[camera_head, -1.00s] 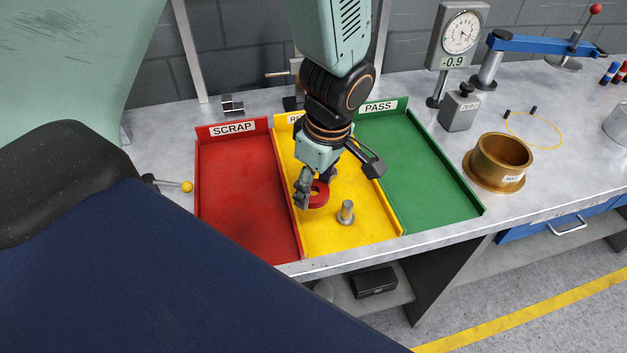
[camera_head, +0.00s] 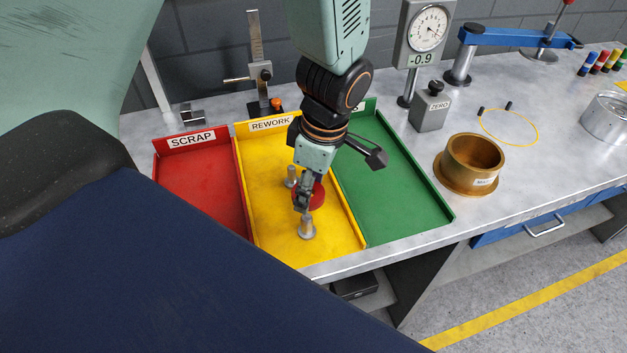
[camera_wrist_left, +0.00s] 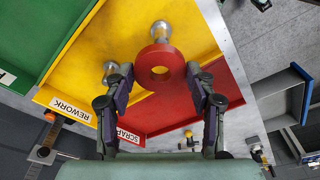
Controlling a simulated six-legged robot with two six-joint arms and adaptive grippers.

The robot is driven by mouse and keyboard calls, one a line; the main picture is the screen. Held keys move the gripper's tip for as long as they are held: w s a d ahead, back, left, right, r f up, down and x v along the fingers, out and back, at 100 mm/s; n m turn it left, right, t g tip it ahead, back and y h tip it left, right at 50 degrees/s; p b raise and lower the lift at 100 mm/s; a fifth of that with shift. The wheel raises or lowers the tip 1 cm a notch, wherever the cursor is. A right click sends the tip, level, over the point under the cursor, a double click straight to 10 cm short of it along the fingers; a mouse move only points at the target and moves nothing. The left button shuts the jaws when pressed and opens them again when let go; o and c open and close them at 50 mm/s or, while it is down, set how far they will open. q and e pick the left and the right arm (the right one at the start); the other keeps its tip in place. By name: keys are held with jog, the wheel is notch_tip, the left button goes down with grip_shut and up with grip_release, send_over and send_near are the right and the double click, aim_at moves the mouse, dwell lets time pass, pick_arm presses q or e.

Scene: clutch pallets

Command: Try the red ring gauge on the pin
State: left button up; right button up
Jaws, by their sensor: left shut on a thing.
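The red ring gauge (camera_head: 316,198) is in my left gripper (camera_head: 303,199), held over the front part of the yellow tray. In the left wrist view the ring (camera_wrist_left: 160,52) shows its open hole between the fingers of the gripper (camera_wrist_left: 153,72). A grey metal pin (camera_head: 307,228) stands in the yellow tray, just in front of and below the ring. In the wrist view this pin (camera_wrist_left: 160,30) shows beyond the ring's edge, not through its hole. A second grey pin (camera_head: 291,177) stands farther back, partly hidden by the gripper. My right gripper is not in view.
The yellow REWORK tray (camera_head: 262,165) lies between the red SCRAP tray (camera_head: 198,185) and green PASS tray (camera_head: 400,190). A brass cup (camera_head: 470,165), a dial gauge (camera_head: 427,35) and a ZERO block (camera_head: 430,108) stand right. A height gauge (camera_head: 258,70) stands behind.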

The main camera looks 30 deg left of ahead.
aim_at(305, 216)
pick_arm(q)
jog(key=shift+s+a+f+b, duration=0.25)
jog(key=shift+f+b, duration=0.15)
jog(key=shift+f, duration=0.15)
jog(key=shift+f+b, duration=0.3)
jog(key=f+b, duration=0.2)
jog(key=f, duration=0.1)
jog(key=shift+w+d+b, duration=0.1)
jog(key=shift+d+b, duration=0.1)
jog(key=shift+b, duration=0.1)
jog(key=shift+a+f+b, duration=0.2)
jog(key=shift+f+b, duration=0.1)
jog(key=shift+f, duration=0.15)
jog(key=shift+d+r, duration=0.1)
jog(key=shift+d, duration=0.1)
jog(key=shift+a, duration=0.2)
jog(key=shift+d, duration=0.15)
